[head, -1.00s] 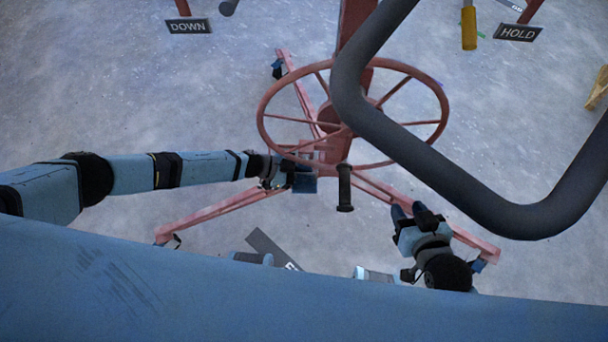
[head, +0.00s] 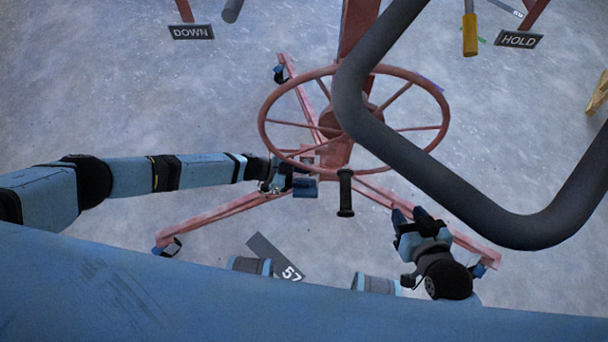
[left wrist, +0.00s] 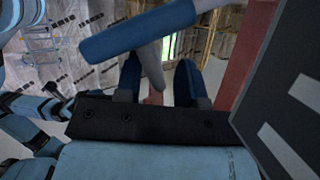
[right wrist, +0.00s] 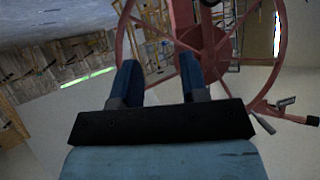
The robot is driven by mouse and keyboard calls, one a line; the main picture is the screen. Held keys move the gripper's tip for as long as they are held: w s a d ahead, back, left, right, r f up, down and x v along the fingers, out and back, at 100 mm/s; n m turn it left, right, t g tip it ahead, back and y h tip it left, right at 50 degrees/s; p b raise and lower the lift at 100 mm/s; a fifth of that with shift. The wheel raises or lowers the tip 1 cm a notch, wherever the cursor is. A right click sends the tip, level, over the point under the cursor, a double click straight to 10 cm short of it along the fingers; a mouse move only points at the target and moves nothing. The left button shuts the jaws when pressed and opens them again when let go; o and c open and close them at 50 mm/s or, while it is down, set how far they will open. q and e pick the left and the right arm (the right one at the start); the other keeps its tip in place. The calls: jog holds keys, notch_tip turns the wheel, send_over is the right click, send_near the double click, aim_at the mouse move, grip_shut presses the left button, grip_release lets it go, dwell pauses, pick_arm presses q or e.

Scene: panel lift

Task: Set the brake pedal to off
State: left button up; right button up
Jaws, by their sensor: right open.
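A blue bar on a grey stem (left wrist: 140,30), which may be the brake pedal, crosses just ahead of my left gripper (left wrist: 157,80) in the left wrist view. The fingers stand apart with the grey stem between or just beyond them; I cannot tell whether they touch it. In the head view my left gripper (head: 282,178) is low beside the red lift's post, next to a small blue piece (head: 306,187). My right gripper (head: 418,214) is open and empty, above the right red leg; it also shows in the right wrist view (right wrist: 157,80).
A red handwheel (head: 440,105) and a thick dark bent bar (head: 430,165) stand over the middle. A black grip (head: 345,193) hangs between my grippers. DOWN (head: 191,32) and HOLD (head: 518,39) signs are behind. Red legs (head: 205,218) spread across the open floor.

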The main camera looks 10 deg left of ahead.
pick_arm(q)
jog(key=p+v, duration=0.2)
jog(key=v, duration=1.1)
jog(key=shift+a, duration=0.25)
pick_arm(e)
jog(key=shift+s+d, duration=0.2)
